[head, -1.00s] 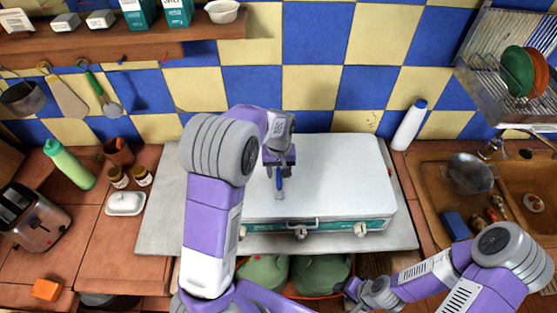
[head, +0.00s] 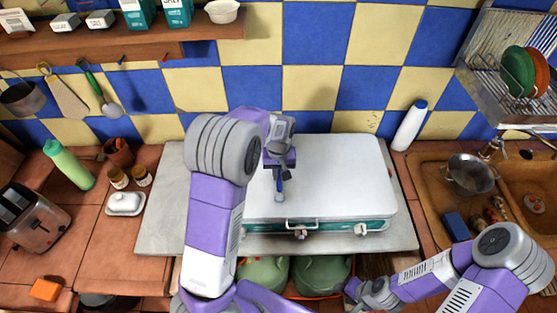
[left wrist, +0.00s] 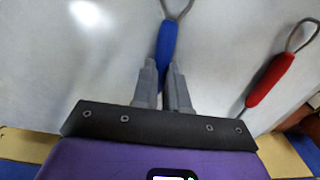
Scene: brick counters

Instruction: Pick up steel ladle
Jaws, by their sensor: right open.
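A utensil with a blue handle and a thin steel end, which I take as the steel ladle (head: 279,187), is at my left gripper (head: 279,168) over the white lid. In the left wrist view, the blue handle of the ladle (left wrist: 167,42) lies between the close-set fingers of my left gripper (left wrist: 163,85), which looks shut on it. Its steel end runs up out of that view, and its other end is hidden. My right gripper (head: 368,292) is low in the head view, open and empty, away from the ladle.
The white lid (head: 345,165) covers a green-fronted unit. A red-handled utensil (left wrist: 270,82) lies nearby in the left wrist view. A green-handled utensil (head: 100,92) hangs on the wall. A white bottle (head: 410,126) and the sink (head: 440,190) are to the right.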

